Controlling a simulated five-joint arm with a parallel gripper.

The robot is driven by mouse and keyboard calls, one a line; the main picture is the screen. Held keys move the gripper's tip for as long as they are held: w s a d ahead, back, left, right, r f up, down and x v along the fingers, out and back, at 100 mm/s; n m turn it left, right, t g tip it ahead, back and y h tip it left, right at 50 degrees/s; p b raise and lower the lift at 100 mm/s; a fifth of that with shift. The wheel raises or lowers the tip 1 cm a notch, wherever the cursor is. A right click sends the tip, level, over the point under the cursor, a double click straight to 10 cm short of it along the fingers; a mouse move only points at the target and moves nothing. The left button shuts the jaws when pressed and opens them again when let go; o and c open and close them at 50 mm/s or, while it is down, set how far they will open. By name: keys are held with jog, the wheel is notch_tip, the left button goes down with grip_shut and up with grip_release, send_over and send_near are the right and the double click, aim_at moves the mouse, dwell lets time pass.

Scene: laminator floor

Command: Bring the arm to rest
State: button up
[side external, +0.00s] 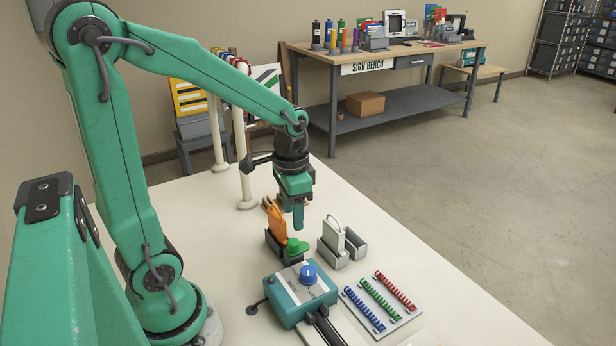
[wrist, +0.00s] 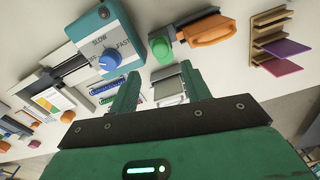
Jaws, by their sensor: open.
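The arm is bent, reaching out over the table. In the side view the fingers overlap, so their gap does not show there.
A teal laminator (side external: 300,297) with a blue dial and a tray of coloured coils (side external: 381,303) sit in front. A white post (side external: 242,170) stands left of the wrist.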

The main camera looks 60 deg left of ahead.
jog(key=shift+r, duration=0.1)
jog(key=s+d+r+n+t, duration=0.2)
jog(key=s+d+r+t, duration=0.3)
jog(key=r, duration=0.5)
jog(key=shift+s+d+r, duration=0.15)
jog(key=shift+s+d, duration=0.1)
jog(key=shift+s, duration=0.6)
